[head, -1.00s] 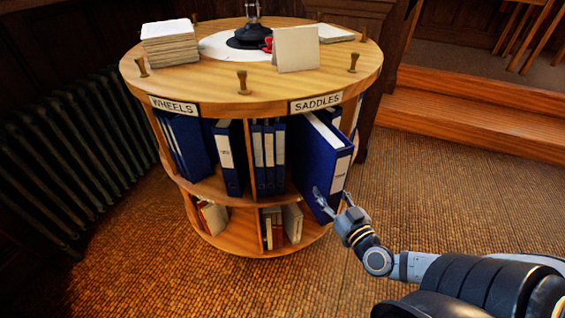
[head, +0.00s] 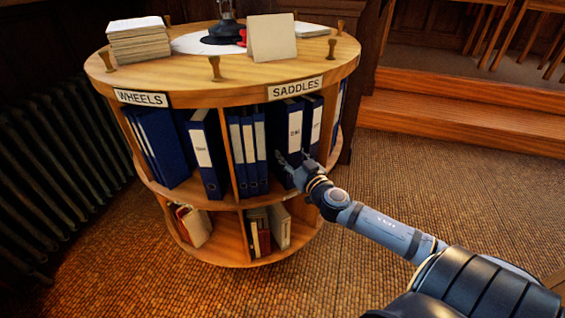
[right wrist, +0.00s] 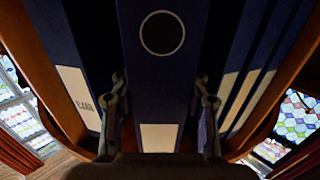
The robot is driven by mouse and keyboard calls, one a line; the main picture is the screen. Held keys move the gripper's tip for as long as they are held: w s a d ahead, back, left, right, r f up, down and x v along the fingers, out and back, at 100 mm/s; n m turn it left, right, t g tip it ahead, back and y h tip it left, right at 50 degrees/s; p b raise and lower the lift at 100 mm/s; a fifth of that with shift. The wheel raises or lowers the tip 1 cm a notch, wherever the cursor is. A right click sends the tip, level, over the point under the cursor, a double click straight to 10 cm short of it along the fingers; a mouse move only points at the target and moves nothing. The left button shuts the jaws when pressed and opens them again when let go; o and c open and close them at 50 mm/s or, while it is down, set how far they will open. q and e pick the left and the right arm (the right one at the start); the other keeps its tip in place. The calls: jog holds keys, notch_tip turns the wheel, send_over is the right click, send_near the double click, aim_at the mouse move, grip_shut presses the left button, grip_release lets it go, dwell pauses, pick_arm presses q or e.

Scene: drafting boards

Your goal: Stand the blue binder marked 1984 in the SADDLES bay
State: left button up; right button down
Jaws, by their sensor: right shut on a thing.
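A blue binder (head: 289,112) with a white spine label stands upright in the bay under the SADDLES sign (head: 295,88). Its spine faces outward; the label's marking is too small to read surely. My right gripper (head: 293,163) is shut on it low on the spine. In the right wrist view the binder (right wrist: 162,85), with a round finger hole and a pale label, sits between the two fingers (right wrist: 162,112). The gripper hides the binder's lower end, so I cannot tell whether it touches the shelf. My left gripper is not in view.
Another blue binder (head: 313,122) stands close on the right, with several slimmer binders (head: 247,150) on the left. The WHEELS bay (head: 141,98) holds more binders. Books (head: 281,228) stand on the lower shelf. Wooden steps (head: 450,115) lie behind on the right.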

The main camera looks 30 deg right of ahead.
jog(key=w, duration=0.4)
jog(key=shift+w+r+p, duration=0.1)
jog(key=shift+r+p, duration=0.05)
jog(key=shift+p, duration=0.15)
jog(key=shift+f, duration=0.35)
notch_tip(320, 180, down, 3)
jog(key=shift+r+b, duration=0.1)
jog(key=shift+b, duration=0.8)
jog(key=c, duration=0.9)
grip_release()
jog(key=shift+c, duration=0.2)
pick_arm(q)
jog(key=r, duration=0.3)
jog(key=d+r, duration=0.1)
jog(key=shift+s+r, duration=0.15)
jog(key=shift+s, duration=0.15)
